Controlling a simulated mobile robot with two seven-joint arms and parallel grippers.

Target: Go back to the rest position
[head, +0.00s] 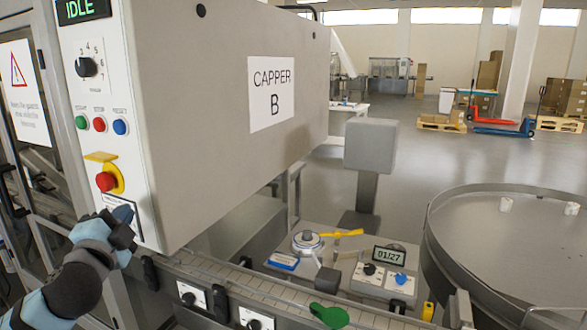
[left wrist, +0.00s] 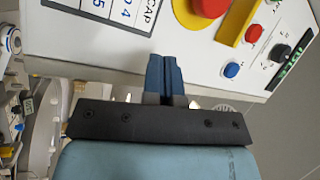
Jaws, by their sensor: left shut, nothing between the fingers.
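My left gripper (head: 122,218) is at the lower end of the control panel (head: 98,140) of the machine labelled CAPPER B. Its blue fingers are close together with nothing held. In the left wrist view, the shut fingers (left wrist: 163,78) point at the white panel face, beside a printed label card (left wrist: 112,14). I cannot tell whether the fingertips touch the panel. A red emergency stop (head: 106,181) on a yellow base is just above the gripper. My right gripper is not in view.
The panel's display (head: 79,8) reads IDLE. A conveyor (head: 240,290) runs below the capper housing (head: 225,90). A small display (head: 389,254) reads 01/27. A round metal table (head: 480,235) stands at the right. A guard door with a warning sign (head: 20,85) is at the left.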

